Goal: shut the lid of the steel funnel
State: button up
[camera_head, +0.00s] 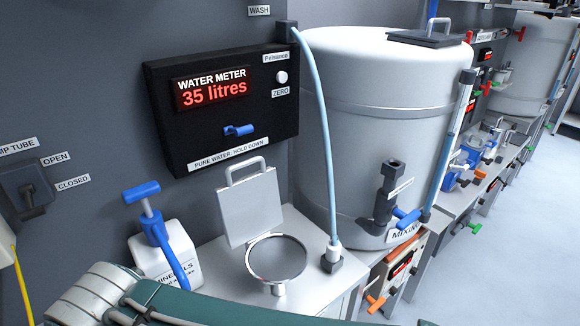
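The steel funnel (276,288) stands on the light counter at the bottom middle, with a round steel rim. Its square grey lid (251,210) stands upright behind the rim, so the funnel is open. A handle (247,168) loops up from the lid's top edge. The bottom of the funnel's inside is partly visible. My arm crosses the bottom left in the foreground, in front of the counter's near edge. My gripper is not in view.
A white minerals bottle with a blue pump (150,215) stands left of the funnel. A light-blue hose (323,130) drops to a fitting right of it. A black water meter box (220,105) hangs above. A large white mixing tank (390,130) stands at right.

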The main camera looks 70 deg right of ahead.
aim_at(249, 205)
jog(key=j+z, duration=0.15)
jog(key=z, duration=1.15)
jog(key=i+l+z, duration=0.1)
jog(key=z, duration=0.7)
